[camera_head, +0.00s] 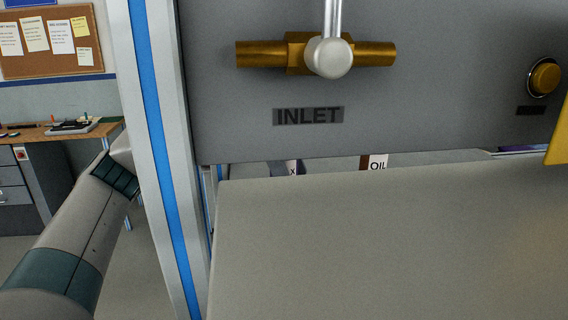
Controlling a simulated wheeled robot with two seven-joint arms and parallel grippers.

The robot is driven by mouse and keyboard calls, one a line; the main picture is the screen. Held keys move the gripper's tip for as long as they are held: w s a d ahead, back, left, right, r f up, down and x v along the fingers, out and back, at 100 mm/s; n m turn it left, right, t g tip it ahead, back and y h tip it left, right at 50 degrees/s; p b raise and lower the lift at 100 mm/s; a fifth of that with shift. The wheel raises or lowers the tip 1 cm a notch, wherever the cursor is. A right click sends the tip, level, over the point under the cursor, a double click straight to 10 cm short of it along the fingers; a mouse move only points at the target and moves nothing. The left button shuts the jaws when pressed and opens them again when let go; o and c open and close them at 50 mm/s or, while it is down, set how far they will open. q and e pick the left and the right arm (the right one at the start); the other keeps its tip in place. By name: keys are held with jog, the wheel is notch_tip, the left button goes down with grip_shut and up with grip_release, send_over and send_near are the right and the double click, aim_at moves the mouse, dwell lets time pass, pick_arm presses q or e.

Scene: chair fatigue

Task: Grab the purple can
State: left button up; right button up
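No purple can shows clearly in the head view. A small dark, purplish thing (293,168) with a pale part and an "x" mark shows in the gap under the grey panel; most of it is hidden, so I cannot tell whether it is the can. My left arm comes in from the lower left and reaches up towards the blue and white post. Its gripper is not visible. My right arm and gripper are not in view.
A grey panel (220,110) marked INLET carries a brass valve (265,54) and a yellow button (545,77). A container labelled OIL (377,163) is partly hidden below it. A pale flat surface (390,250) fills the front. A blue and white post (160,150) stands left, a desk (50,132) behind.

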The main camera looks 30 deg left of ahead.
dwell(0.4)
pick_arm(q)
jog(key=c, duration=1.4)
jog(key=shift+o, duration=0.2)
jog(key=shift+r, duration=0.1)
jog(key=shift+r+b, duration=0.35)
jog(key=shift+r, duration=0.1)
notch_tip(320, 180, up, 3)
jog(key=shift+d+r+b, duration=0.1)
jog(key=shift+b, duration=0.6)
jog(key=s+d+r+b, duration=0.2)
jog(key=d+r, duration=0.4)
jog(key=d, duration=0.5)
jog(key=shift+s+d+r+b, duration=0.15)
jog(key=shift+s+r+b, duration=0.1)
jog(key=shift+r+b, duration=0.25)
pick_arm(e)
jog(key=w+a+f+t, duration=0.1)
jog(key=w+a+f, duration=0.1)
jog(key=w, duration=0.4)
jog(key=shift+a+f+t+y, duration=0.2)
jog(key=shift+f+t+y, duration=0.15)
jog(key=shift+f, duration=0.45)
